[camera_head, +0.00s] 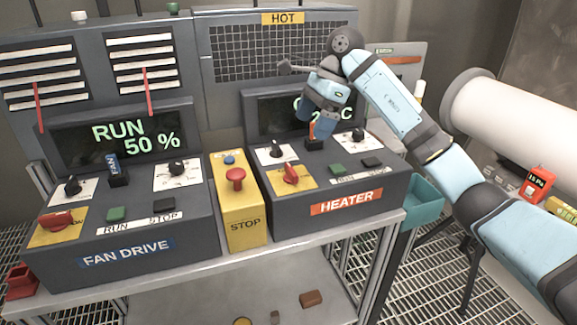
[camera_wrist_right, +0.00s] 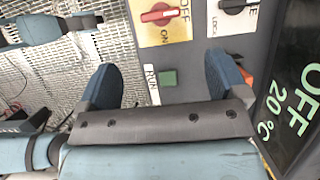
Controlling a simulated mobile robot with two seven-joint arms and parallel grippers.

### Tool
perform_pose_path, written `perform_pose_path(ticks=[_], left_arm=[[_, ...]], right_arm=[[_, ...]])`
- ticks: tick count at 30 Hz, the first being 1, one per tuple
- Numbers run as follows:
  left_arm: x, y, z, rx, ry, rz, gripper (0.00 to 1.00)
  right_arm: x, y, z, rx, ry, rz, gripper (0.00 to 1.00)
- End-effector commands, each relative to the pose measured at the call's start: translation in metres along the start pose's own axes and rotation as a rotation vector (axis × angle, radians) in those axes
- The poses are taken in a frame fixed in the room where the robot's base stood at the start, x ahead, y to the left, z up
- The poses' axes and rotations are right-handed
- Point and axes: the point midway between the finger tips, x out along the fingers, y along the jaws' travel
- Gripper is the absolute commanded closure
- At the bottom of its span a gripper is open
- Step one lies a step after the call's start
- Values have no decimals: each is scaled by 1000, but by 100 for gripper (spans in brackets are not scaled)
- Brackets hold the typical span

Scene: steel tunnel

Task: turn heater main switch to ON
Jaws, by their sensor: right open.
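The heater main switch (camera_head: 291,173) is a red rotary handle on a yellow plate at the front left of the heater panel. It also shows at the top of the right wrist view (camera_wrist_right: 158,14), with OFF and ON marked on its plate. The heater display (camera_wrist_right: 292,110) reads OFF and 20 °C. My right gripper (camera_head: 321,120) is above the back of the heater panel, apart from the switch. Its two blue fingers (camera_wrist_right: 163,75) are spread with nothing between them. In the head view, the gripper covers part of the display. My left gripper does not show in the head view.
Close by are a black knob (camera_head: 277,149), an orange tag (camera_head: 313,137), a green RUN button (camera_head: 337,169) and a black STOP button (camera_head: 372,162). A yellow box with a red emergency stop (camera_head: 236,178) stands left of the heater. The fan drive panel (camera_head: 125,245) is further left.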

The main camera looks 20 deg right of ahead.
Motion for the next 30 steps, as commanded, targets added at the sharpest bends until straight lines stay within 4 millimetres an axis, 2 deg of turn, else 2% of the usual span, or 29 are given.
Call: perform_pose_path(ticks=[9, 15, 21, 30], left_arm=[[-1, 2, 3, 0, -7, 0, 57], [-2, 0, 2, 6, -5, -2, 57], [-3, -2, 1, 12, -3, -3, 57], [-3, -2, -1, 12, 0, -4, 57]], right_arm=[[69, 1, 2, 0, -5, 4, 8], [102, 1, 2, 0, -6, 2, 8], [118, 1, 2, 0, -4, 1, 8], [120, 0, 1, 0, -3, 0, 8]])
